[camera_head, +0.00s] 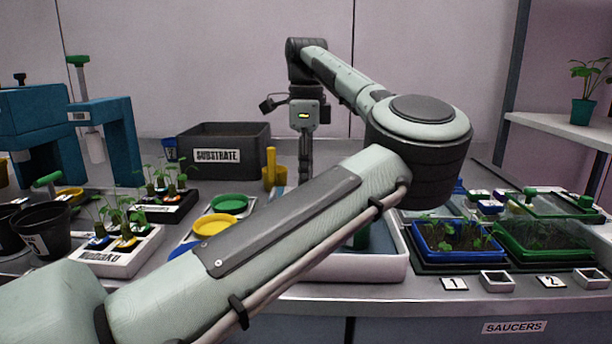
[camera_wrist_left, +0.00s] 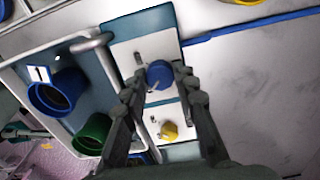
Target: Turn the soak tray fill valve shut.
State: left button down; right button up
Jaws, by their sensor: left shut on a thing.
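My left arm reaches across the head view, and my left gripper (camera_head: 306,165) points down at the back middle of the bench. In the left wrist view my left gripper (camera_wrist_left: 160,78) is shut on a round blue knob (camera_wrist_left: 159,73) on a teal and white panel (camera_wrist_left: 142,27). A yellow knob (camera_wrist_left: 168,130) sits on the same panel, between the fingers' lower parts and not gripped. The panel stands beside the soak tray (camera_wrist_left: 110,68), which has a grey spout (camera_wrist_left: 92,42) at its edge. My forearm hides much of the tray (camera_head: 375,272) in the head view. My right gripper is not in view.
A blue pot (camera_wrist_left: 58,92) and a green pot (camera_wrist_left: 92,133) stand in the tray. A black substrate bin (camera_head: 225,155) is left of the gripper. Seedling trays (camera_head: 455,240) stand at right, and a labelled white rack (camera_head: 120,250) at left.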

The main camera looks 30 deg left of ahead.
pick_arm(q)
jog(key=m, duration=0.4)
jog(key=shift+m, duration=0.3)
jog(key=m, duration=0.3)
jog(key=shift+m, duration=0.3)
jog(key=m, duration=0.3)
jog(key=shift+m, duration=2.3)
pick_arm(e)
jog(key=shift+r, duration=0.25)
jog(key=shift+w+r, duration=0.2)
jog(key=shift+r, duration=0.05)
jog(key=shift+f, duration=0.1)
pick_arm(q)
jog(key=c, duration=1.2)
grip_release()
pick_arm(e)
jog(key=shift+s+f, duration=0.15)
